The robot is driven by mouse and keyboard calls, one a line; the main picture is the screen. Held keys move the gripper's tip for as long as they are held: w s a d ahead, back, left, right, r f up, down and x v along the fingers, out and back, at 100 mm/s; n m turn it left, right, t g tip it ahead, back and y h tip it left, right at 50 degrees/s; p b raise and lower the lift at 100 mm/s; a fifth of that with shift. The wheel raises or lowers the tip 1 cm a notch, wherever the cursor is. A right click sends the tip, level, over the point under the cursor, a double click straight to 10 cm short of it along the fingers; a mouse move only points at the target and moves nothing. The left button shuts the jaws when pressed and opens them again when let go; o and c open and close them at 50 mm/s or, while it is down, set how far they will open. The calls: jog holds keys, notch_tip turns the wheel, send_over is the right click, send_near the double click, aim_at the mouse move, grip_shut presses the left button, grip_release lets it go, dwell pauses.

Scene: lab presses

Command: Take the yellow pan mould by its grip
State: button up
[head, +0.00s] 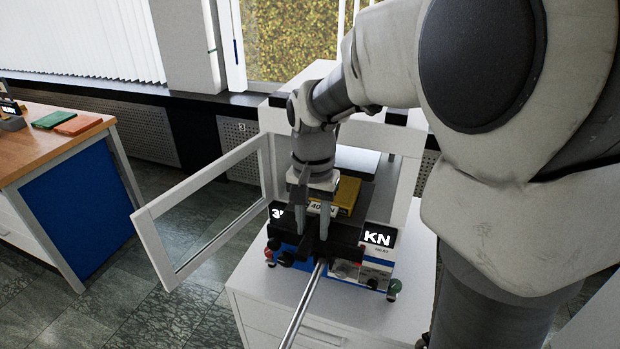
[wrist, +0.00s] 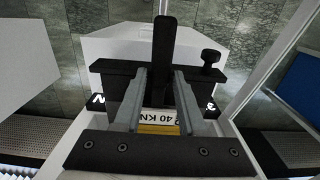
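The yellow pan mould (head: 347,193) sits inside the open press (head: 406,170), partly hidden by my arm. A yellow strip of it (wrist: 158,130) shows in the wrist view, by a white "40 KN" label (wrist: 160,115). My gripper (head: 314,232) points down at the front of the press. In the wrist view my gripper (wrist: 161,70) has its two fingers apart, either side of a dark bar (wrist: 164,40). I cannot tell whether this bar is the mould's grip or a press part, or whether the fingers touch it.
The press door (head: 200,215) stands open to the left. A metal rod (head: 303,308) sticks out from the press front, over the white cabinet (head: 262,300). A workbench (head: 60,140) at left holds a green block (head: 54,119) and an orange block (head: 78,124).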

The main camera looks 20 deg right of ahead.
grip_shut()
jog(key=shift+r, duration=0.1)
